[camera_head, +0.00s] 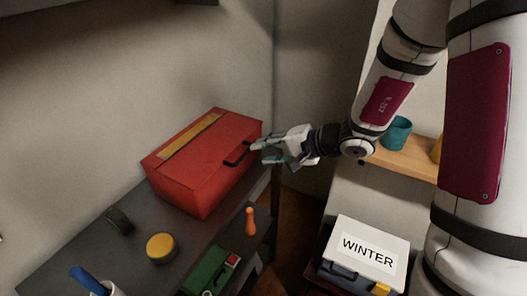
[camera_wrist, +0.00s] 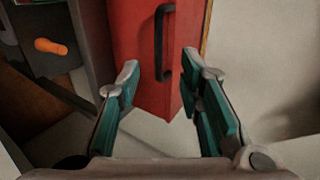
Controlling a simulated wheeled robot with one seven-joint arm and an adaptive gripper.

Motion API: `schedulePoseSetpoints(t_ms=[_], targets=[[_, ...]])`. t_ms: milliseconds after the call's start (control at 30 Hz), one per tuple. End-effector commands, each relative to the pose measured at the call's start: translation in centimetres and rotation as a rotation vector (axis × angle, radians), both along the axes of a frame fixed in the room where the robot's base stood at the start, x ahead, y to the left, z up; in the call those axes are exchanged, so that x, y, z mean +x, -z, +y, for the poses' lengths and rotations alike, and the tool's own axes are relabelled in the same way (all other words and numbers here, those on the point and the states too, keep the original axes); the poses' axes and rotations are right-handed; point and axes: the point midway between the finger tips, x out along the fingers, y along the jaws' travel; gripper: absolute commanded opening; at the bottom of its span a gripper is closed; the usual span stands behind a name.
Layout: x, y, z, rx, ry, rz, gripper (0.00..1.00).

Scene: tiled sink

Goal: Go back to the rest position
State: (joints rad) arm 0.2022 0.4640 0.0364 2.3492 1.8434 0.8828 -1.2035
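My gripper (camera_head: 262,152) is at the right end of the red toolbox, close to its black handle (camera_head: 238,155). In the wrist view my gripper (camera_wrist: 160,72) has its two teal-padded fingers spread apart, with nothing held between them. The red toolbox (camera_wrist: 138,50) and its dark handle (camera_wrist: 161,42) show just beyond the fingertips. The handle does not appear gripped. In the head view the red toolbox (camera_head: 196,172) sits closed on the dark bench.
The dark bench (camera_head: 75,262) also holds a yellow round object (camera_head: 160,248) and a black roll (camera_head: 119,220). An orange-handled tool (camera_head: 250,222) and green case (camera_head: 208,272) are lower. A WINTER box (camera_head: 367,252) and a shelf with a teal cup (camera_head: 397,133) are right.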

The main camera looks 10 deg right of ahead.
Motion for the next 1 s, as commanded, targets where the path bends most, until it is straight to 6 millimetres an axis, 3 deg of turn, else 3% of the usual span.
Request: schedulePoseSetpoints(t_ms=[433,567,667,800,1000], targets=[[-0.1,-0.1,0.0,0.0,-0.003,-0.001,0.33],[-0.9,-1.7,0.7,-0.01,-0.049,-0.011,0.33],[-2.7,-4.2,1.9,-0.034,-0.129,-0.023,0.33],[-6.9,-7.9,3.2,-0.112,-0.273,-0.03,0.33],[-13.1,-11.5,3.1,-0.287,-0.428,-0.025,0.33]])
